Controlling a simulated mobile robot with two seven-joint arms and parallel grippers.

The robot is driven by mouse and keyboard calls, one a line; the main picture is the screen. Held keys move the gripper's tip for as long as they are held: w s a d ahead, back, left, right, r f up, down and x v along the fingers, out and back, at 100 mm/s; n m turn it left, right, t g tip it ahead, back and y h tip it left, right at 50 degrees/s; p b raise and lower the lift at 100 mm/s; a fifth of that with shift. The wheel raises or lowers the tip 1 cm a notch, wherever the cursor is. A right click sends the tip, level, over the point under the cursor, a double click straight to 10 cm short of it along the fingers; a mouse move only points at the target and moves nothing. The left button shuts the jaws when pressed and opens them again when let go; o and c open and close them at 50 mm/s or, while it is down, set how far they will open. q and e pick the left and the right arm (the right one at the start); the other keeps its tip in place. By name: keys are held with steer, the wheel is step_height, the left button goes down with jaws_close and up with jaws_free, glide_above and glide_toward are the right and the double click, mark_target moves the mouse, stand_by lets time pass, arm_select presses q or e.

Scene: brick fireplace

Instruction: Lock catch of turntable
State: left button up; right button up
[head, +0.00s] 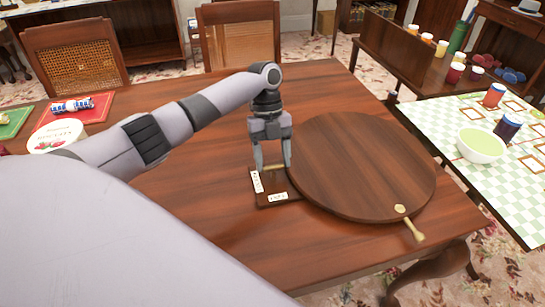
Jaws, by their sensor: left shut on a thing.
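A round dark wooden turntable (365,165) lies on the table. A brass knob handle (411,224) sticks out from its lower right rim. A small wooden block (272,199) with two white labels lies against the turntable's left edge, and it appears to carry the catch. My left gripper (272,167) points down over this block, its fingers shut on a small brass-coloured part, seemingly the catch (273,168). The fingers hide much of that part, and the label writing is too small to read. My right gripper is not in view.
The wooden table (205,215) is clear around the turntable. A red mat (87,112) with a blue cracker and a white round plaque (55,135) lie at left. At right, a checked cloth (440,125) holds a green bowl (482,145) and jars. Chairs (238,35) stand behind.

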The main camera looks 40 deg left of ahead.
arm_select(q)
steer(key=o, duration=1.1)
steer(key=shift+c, duration=0.2)
steer(key=v, duration=0.7)
